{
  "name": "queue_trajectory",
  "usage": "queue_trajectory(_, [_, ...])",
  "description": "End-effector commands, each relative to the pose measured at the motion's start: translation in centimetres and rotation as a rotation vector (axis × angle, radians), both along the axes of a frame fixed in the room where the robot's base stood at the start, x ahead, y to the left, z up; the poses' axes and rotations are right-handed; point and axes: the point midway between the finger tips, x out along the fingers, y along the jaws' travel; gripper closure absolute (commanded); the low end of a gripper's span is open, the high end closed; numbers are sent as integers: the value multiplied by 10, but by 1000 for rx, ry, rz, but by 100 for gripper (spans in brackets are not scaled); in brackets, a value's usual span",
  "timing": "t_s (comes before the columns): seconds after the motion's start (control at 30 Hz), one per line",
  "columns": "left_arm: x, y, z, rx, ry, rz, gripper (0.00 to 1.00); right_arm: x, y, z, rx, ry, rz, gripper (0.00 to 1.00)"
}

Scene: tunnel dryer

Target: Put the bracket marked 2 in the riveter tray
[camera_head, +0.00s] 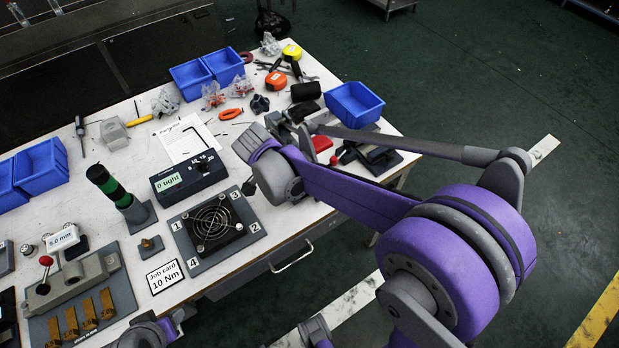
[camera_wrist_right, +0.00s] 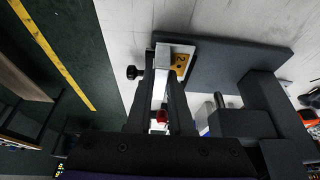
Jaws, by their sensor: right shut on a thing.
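In the right wrist view a brass-coloured bracket marked 2 (camera_wrist_right: 181,64) is at the tips of my right gripper (camera_wrist_right: 169,84), which is shut on it. The bracket is beside a pale block, over or on a dark grey plate. Whether it touches the plate is unclear. The dark grey riveter-like fixture (camera_head: 382,160) stands at the table's right edge, partly behind my arm. My left gripper is not in view. I cannot make out the riveter tray for sure.
Brass brackets (camera_head: 89,314) lie on a grey fixture at the lower left. Blue bins (camera_head: 354,104) and loose tools are farther back.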

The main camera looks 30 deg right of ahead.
Motion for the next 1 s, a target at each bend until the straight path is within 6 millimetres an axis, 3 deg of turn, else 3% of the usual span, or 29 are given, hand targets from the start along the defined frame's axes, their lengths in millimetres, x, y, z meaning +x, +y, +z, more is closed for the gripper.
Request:
queue_trajectory(0.27, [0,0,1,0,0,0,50,3,-41,1,-2,-1,-5,100])
queue_trajectory(0.37, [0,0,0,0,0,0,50,3,-39,-11,-1,-1,0,100])
queue_trajectory(0.53, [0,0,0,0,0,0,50,3,-38,-12,1,-1,0,100])
queue_trajectory(0.57, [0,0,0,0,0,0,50,3,-38,-13,2,-1,0,79])
queue_trajectory(0.63, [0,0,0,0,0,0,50,3,-37,-13,2,-1,0,68])
queue_trajectory(1.0, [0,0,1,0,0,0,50,3,-36,-7,0,-1,0,68])
